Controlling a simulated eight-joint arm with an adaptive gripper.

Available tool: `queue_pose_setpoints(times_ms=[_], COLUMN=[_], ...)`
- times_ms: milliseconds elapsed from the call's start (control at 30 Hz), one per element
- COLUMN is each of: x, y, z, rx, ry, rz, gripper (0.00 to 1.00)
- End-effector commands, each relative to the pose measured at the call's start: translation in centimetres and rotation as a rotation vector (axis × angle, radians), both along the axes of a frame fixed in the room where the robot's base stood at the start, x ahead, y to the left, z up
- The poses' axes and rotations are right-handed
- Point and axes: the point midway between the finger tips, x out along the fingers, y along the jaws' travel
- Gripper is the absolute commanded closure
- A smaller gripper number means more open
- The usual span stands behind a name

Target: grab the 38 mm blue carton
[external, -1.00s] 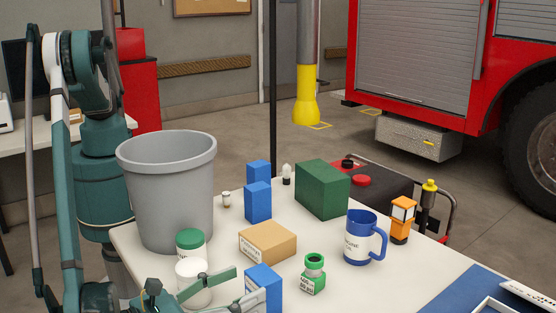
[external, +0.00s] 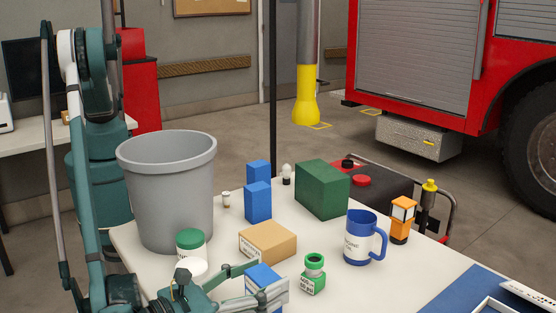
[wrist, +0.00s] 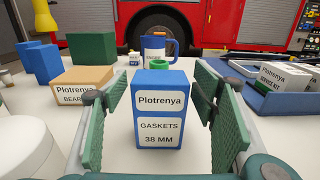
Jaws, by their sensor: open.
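The blue carton (wrist: 160,108) stands upright in the wrist view, its white labels reading "Plotrenya", "GASKETS" and "38 MM". My gripper (wrist: 160,118) is open, with one green finger pad on each side of the carton. The carton sits between the pads, with a visible gap on both sides. In the external view my gripper (external: 266,280) reaches in from the lower left, around the blue carton (external: 262,275), whose lower part is hidden by the fingers.
White tubs, a grey bin (external: 165,195), two blue boxes (external: 258,200), a green box (external: 322,189) and a blue mug (external: 364,238) share the table.

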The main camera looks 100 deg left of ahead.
Motion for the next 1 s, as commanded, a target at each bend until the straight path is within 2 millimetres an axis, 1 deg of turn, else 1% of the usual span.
queue_pose_setpoints(times_ms=[600, 833, 1000], x=[0.17, 0.17, 0.17], y=[0.15, 0.15, 0.15], z=[0.04, 0.04, 0.05], rx=[0.000, 0.000, 0.000], ry=[0.000, 0.000, 0.000], rz=[-0.001, -0.001, -0.001], gripper=[0.41, 0.72, 0.73])
